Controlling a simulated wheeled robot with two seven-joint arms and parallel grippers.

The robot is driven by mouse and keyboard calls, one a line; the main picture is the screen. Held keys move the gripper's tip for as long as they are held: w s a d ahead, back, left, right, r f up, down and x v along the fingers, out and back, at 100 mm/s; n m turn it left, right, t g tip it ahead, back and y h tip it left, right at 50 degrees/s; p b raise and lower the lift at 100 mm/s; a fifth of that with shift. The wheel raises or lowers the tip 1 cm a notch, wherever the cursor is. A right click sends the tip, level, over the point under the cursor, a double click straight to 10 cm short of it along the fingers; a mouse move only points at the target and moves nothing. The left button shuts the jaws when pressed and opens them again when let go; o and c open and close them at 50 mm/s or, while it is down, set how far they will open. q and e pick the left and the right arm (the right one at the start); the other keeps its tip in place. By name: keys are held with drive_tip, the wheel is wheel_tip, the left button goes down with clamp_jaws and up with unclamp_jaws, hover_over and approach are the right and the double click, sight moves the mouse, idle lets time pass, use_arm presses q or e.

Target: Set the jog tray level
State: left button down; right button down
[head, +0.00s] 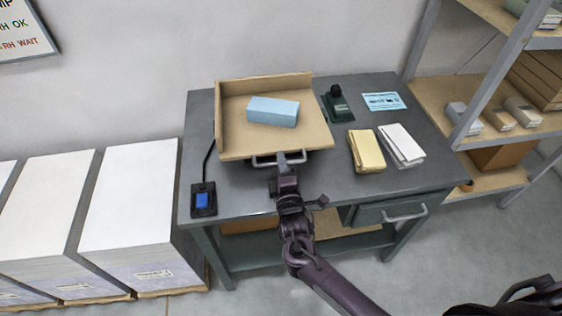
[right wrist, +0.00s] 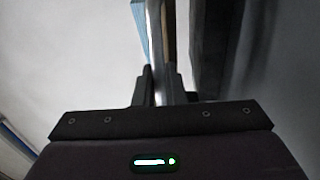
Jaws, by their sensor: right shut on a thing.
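The jog tray (head: 236,141) is a tan wooden tray with raised back and left walls, standing on the grey table. A light blue block (head: 273,111) lies on it. A metal handle (head: 264,162) runs along its front edge. My right gripper (head: 283,160) is at the front edge and shut on the handle. In the right wrist view the fingers (right wrist: 158,88) close around a pale metal bar, with a strip of blue beyond. I cannot tell exactly how far the tray tilts. My left gripper is not in view.
Tall paper stacks (head: 130,195) stand left, shelves (head: 470,100) right.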

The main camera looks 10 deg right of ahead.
drive_tip(key=shift+s+f, duration=0.15)
drive_tip(key=shift+f, duration=0.5)
drive_tip(key=c, duration=1.6)
unclamp_jaws()
drive_tip(key=s, duration=0.5)
drive_tip(key=s+b, duration=0.1)
drive_tip(key=s, duration=0.1)
drive_tip(key=shift+s+a+f, duration=0.15)
drive_tip(key=shift+s+f, duration=0.15)
